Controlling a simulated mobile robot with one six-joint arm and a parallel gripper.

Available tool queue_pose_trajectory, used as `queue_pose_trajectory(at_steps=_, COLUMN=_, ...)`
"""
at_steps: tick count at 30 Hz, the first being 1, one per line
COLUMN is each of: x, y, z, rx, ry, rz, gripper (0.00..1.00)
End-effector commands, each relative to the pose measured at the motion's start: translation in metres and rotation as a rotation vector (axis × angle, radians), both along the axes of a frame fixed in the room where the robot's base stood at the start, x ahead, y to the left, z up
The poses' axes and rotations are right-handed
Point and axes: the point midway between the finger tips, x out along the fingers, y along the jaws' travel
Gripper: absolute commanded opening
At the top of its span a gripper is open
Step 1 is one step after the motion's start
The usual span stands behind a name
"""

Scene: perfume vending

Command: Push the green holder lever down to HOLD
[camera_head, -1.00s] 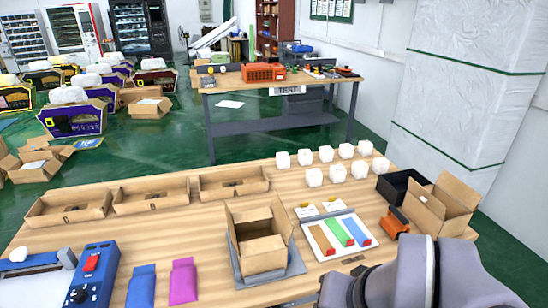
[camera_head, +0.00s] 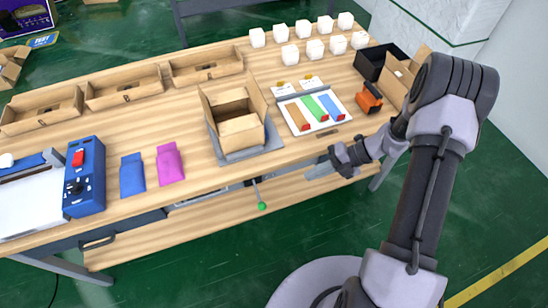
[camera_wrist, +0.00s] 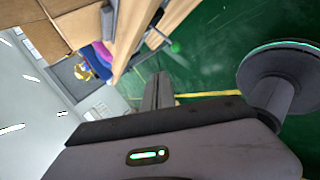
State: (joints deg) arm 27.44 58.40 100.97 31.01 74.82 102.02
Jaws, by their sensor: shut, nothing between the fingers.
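The green-knobbed holder lever (camera_head: 262,206) sticks out and down from under the front edge of the workbench, below the open carton. Its green knob (camera_wrist: 175,47) also shows small and blurred in the wrist view, above the fingers. My gripper (camera_head: 312,172) is at the bench's front edge, to the right of the lever and higher in the picture, apart from it. Its fingers (camera_wrist: 158,90) are together with nothing held. No HOLD marking is readable.
An open carton (camera_head: 238,138) stands on a grey plate (camera_head: 222,155) above the lever. A white tray (camera_head: 343,121) with coloured strips lies right of it. A wooden lower shelf (camera_head: 130,252) runs under the bench. The floor in front is clear.

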Motion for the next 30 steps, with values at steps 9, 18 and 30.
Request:
queue_pose_trajectory(at_steps=9, x=-0.023, y=0.003, z=-0.109, rx=0.208, ry=0.515, rz=-0.442, gripper=0.00)
queue_pose_trajectory(at_steps=18, x=-0.019, y=0.053, z=-0.136, rx=0.206, ry=0.517, rz=-0.437, gripper=0.00)
queue_pose_trajectory(at_steps=30, x=-0.012, y=0.117, z=-0.168, rx=0.205, ry=0.515, rz=-0.436, gripper=0.00)
